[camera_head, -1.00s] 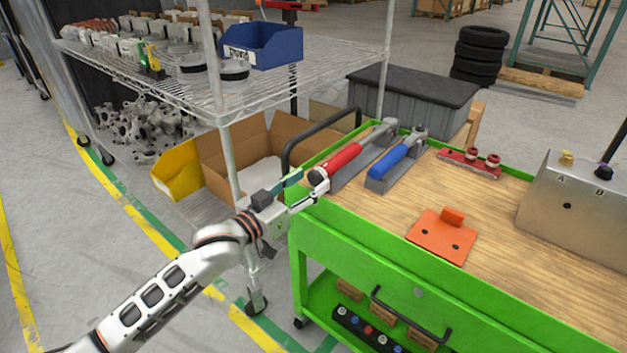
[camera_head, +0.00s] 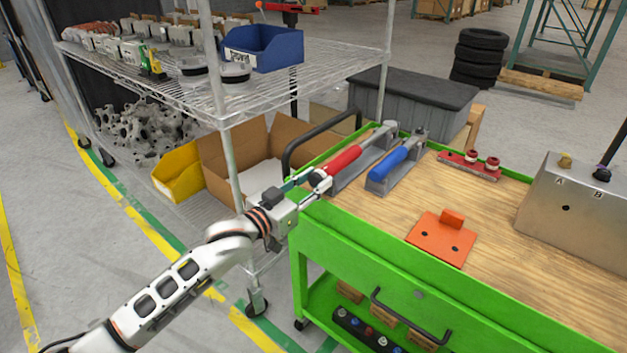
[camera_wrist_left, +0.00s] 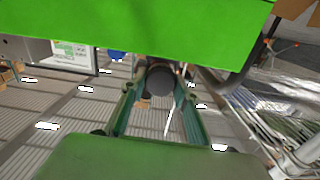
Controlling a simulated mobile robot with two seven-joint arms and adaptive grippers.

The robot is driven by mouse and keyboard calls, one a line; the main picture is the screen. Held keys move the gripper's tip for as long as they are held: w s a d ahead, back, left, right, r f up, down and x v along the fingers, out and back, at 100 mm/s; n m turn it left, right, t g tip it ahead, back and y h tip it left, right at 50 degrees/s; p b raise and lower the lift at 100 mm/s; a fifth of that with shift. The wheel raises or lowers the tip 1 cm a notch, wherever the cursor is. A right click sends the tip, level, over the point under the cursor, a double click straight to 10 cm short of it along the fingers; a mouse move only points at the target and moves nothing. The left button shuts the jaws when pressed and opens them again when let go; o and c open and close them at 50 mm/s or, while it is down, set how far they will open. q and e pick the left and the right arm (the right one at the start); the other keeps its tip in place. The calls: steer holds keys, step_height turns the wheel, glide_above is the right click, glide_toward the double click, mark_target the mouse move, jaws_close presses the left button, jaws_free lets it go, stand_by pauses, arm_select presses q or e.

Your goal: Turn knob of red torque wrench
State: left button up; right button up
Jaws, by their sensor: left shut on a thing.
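The red torque wrench (camera_head: 342,159) lies in a grey holder at the left end of the green cart's wooden top. Its knob end points toward my left arm. My left gripper (camera_head: 312,184) is at that end, its two fingers on either side of the dark knob (camera_head: 320,180). In the left wrist view the round dark knob (camera_wrist_left: 160,80) sits between the fingertips (camera_wrist_left: 158,92) of the left gripper. The left gripper is shut on the knob. My right gripper is in neither view.
A blue torque wrench (camera_head: 388,163) lies beside the red one. An orange plate (camera_head: 440,238) and a metal box (camera_head: 575,208) are on the cart (camera_head: 400,285). A wire shelf (camera_head: 190,85) with a blue bin (camera_head: 263,47) stands close behind my left arm.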

arm_select(q)
steer(key=shift+r+m+p, duration=0.5)
steer(key=shift+r+m, duration=0.05)
steer(key=shift+m, duration=0.05)
steer(key=shift+m+p, duration=0.35)
steer(key=shift+m, duration=0.25)
steer(key=shift+f+m+p, duration=0.35)
steer(key=shift+m, duration=0.35)
steer(key=shift+f, duration=0.25)
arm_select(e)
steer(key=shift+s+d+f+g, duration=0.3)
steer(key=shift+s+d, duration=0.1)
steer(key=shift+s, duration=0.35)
arm_select(q)
steer(key=o, duration=1.1)
steer(key=v, duration=1.2)
